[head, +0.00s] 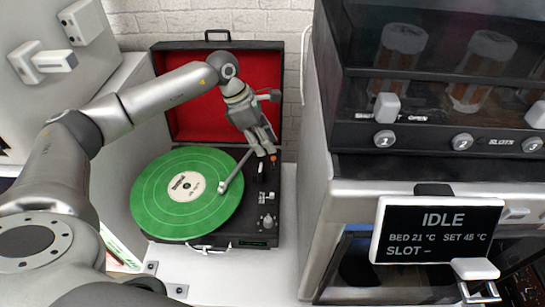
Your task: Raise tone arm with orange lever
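A record player in an open black case (264,215) stands on the white surface. A green record (165,210) lies on its platter. The silver tone arm (235,171) reaches over the record's right part, with its head (222,187) above or on the grooves; I cannot tell which. A small orange spot, seemingly the lever (274,158), shows just beside my fingertips. My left gripper (265,150) points down at the deck's back right, close to the tone arm's rear end. Whether it touches the lever, and the gap between its fingers, are unclear. My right gripper is out of view.
The red-lined lid (200,115) stands open behind the deck. A tall machine (318,180) with a screen reading IDLE (436,230) stands close on the right. A white cabinet wall (110,120) is on the left. Some bare white surface (230,275) lies in front.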

